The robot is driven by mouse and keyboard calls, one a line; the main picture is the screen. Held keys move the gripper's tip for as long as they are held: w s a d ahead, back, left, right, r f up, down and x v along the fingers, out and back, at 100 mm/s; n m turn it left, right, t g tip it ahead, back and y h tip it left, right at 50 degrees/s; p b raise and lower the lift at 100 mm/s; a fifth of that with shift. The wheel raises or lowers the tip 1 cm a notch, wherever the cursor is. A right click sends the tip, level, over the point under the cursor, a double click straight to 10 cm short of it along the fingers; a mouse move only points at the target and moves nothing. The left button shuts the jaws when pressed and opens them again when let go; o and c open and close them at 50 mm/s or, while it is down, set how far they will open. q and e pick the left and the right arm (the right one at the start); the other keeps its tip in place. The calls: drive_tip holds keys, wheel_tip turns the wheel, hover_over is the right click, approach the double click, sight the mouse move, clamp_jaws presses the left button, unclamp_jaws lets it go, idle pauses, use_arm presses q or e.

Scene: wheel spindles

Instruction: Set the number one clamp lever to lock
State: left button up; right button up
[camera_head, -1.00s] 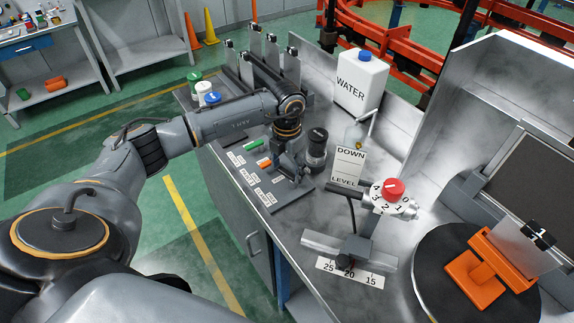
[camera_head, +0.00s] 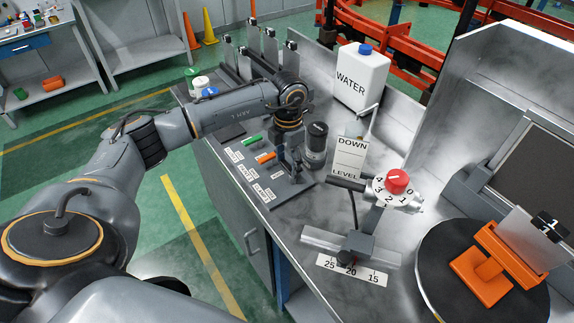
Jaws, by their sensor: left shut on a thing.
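A low panel (camera_head: 283,192) with several small white labels lies on the bench in the middle of the view. A green lever (camera_head: 254,139) and an orange lever (camera_head: 265,157) stand out on it; their label text is too small to read. My left gripper (camera_head: 291,172) reaches down to the panel's right side, beside the orange lever. It is shut on a lever there, which my fingers mostly hide. I cannot read this lever's number or its lock marking. My right gripper is not in view.
A dark cylinder (camera_head: 316,146) stands close right of my left gripper. A red knob (camera_head: 397,181) on a numbered dial and a turntable (camera_head: 440,265) with an orange fixture (camera_head: 487,262) are at the right.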

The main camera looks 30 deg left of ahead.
sight(288, 166)
use_arm(q)
drive_tip(key=o, duration=0.9)
drive_tip(key=shift+c, duration=0.2)
wheel_tip(288, 166, up, 12)
idle(0.4)
